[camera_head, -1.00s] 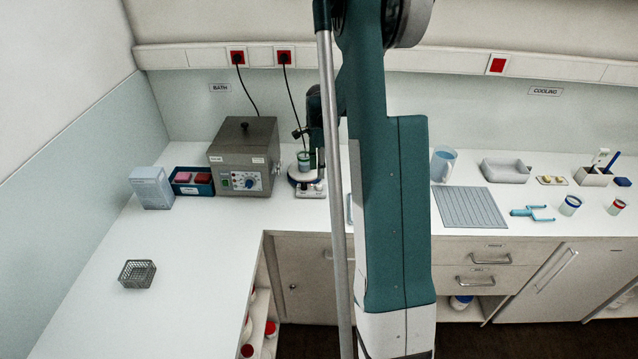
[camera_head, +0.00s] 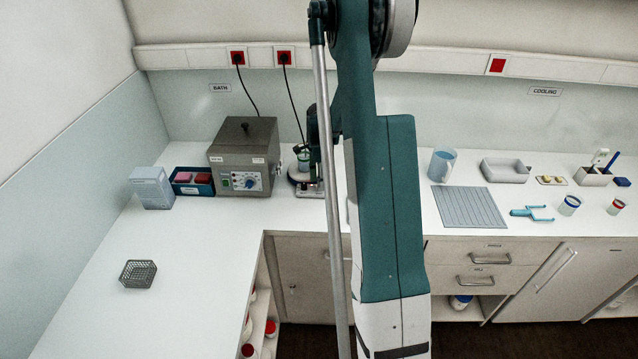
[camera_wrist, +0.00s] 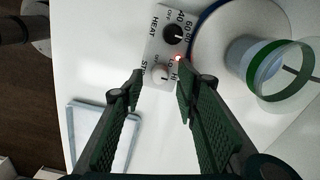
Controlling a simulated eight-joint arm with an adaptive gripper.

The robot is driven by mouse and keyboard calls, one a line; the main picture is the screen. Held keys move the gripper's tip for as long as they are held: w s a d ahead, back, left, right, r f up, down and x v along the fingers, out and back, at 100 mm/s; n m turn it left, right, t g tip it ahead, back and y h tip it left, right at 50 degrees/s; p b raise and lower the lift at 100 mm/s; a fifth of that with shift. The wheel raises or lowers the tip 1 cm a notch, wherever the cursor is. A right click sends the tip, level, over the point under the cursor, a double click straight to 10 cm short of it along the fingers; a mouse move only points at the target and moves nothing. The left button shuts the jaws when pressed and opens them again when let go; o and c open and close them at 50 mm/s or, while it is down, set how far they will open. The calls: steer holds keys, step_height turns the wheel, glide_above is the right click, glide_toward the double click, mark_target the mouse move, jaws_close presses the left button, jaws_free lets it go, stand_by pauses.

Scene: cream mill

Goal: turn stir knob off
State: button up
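The stir knob (camera_wrist: 160,73) is a small pale knob on the white control panel (camera_wrist: 157,52) of the stirrer, with partly covered STIR lettering and Lo and Hi marks beside it. My gripper (camera_wrist: 160,82) is open, its dark green fingers spread on both sides of the knob with gaps visible; contact cannot be seen. The black heat knob (camera_wrist: 173,34) is just above, and a red light (camera_wrist: 179,58) glows between the two. In the head view the stirrer (camera_head: 308,190) stands right of the grey bath, partly hidden by my arm.
A green-banded beaker (camera_wrist: 268,68) stands on the stirrer's round plate (camera_wrist: 207,40), close to the right finger. A clear flat rectangular object (camera_wrist: 75,128) lies below left. The grey bath (camera_head: 243,157) stands left of the stirrer. The left counter (camera_head: 200,275) is largely clear.

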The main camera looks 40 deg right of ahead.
steer(key=shift+f, duration=0.65)
steer(key=shift+c, duration=0.5)
steer(key=c, duration=0.8)
